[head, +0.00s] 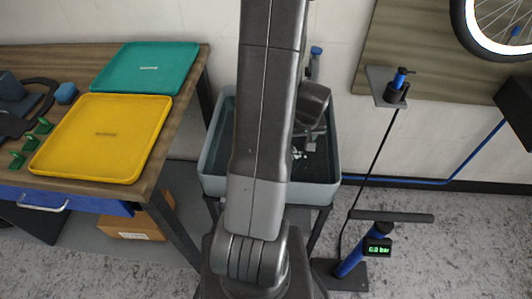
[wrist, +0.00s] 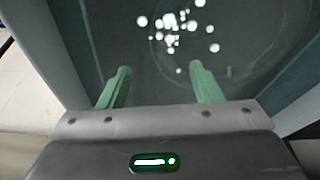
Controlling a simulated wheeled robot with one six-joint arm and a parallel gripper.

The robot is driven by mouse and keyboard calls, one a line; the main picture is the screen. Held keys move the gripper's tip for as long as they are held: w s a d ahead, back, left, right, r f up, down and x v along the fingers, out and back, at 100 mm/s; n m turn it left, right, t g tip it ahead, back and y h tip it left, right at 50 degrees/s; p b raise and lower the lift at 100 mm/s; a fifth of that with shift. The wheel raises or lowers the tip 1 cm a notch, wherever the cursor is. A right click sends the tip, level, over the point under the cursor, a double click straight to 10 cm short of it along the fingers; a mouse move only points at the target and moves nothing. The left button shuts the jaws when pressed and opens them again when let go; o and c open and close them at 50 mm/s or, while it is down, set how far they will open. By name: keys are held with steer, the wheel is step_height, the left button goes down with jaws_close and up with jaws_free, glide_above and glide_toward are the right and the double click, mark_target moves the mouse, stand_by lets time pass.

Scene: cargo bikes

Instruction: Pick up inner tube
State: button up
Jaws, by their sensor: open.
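My gripper (wrist: 160,70) is open, its two green fingers apart with nothing between them. It points down into a grey-green water tub (head: 312,192), whose wall also shows in the wrist view (wrist: 55,50). A cluster of white bubbles (wrist: 172,27) shows in the dark water beyond the fingertips. A faint, dark round outline (wrist: 232,42) lies around and right of the bubbles; it may be the inner tube, but I cannot tell for sure. In the head view my arm hides much of the tub.
A workbench at left holds a yellow tray (head: 105,135), a teal tray (head: 150,68) and small tools. A blue floor pump (head: 352,262) with a display stands right of the tub. A wheel (head: 465,30) hangs at upper right.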

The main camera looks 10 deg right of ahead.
steer(key=shift+w+a+b+x, duration=0.1)
steer(key=shift+b+x, duration=0.05)
steer(key=shift+x, duration=2)
steer(key=shift+w+a+b+x, duration=0.1)
steer(key=shift+w+b+x, duration=0.05)
steer(key=shift+x, duration=2)
steer(key=c, duration=1.1)
steer(key=shift+r, duration=0.2)
